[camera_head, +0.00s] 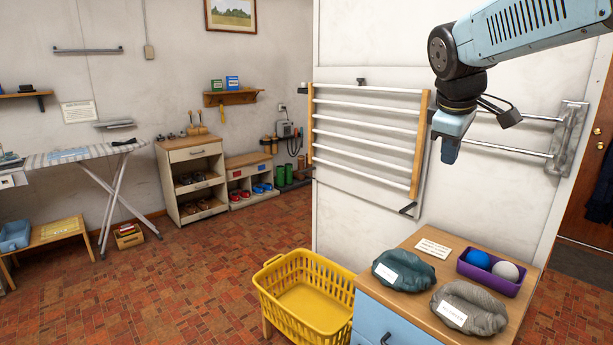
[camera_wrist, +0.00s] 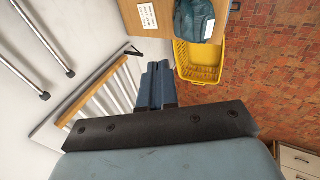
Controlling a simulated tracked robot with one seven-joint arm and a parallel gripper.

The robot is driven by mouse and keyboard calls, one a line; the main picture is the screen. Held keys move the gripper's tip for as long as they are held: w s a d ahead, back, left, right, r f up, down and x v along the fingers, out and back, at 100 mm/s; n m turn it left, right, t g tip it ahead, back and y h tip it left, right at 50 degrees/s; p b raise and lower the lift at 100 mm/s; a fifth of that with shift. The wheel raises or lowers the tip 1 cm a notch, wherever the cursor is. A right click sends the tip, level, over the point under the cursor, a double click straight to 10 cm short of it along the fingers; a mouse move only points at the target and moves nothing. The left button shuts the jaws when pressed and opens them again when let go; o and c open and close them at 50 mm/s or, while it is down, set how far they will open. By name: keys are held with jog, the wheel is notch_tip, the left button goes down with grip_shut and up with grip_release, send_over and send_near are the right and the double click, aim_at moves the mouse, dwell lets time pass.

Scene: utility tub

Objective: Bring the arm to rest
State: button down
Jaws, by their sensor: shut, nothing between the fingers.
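My arm reaches in from the upper right in the head view, with my gripper (camera_head: 450,152) pointing down in front of the white wall. It hangs in the air above the wooden-topped cabinet (camera_head: 398,237), clear of it. In the wrist view the two blue fingers of my gripper (camera_wrist: 157,66) are together with nothing between them. The wall drying rack (camera_head: 365,142) is to the left of my gripper in the head view. It also shows beside the fingers in the wrist view (camera_wrist: 75,104).
On the cabinet lie a green bundle (camera_head: 415,265), a grey bundle (camera_head: 485,298) and a purple tray (camera_head: 518,283) with a blue and a white ball. A yellow basket (camera_head: 308,302) stands left of it. Metal rails (camera_head: 520,115) jut from the wall. Open tiled floor lies at left.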

jog(key=s+a+f+m+y, duration=0.1)
jog(key=s+f+m, duration=0.3)
jog(key=s, duration=0.4)
jog(key=s+a+f+m+y, duration=0.1)
jog(key=s+a+f+m, duration=0.2)
jog(key=s+f+m, duration=0.2)
jog(key=shift+s+a+f+t+y, duration=0.2)
jog(key=shift+s+a+t+y, duration=0.15)
jog(key=shift+s, duration=1)
jog(key=shift+d, duration=0.1)
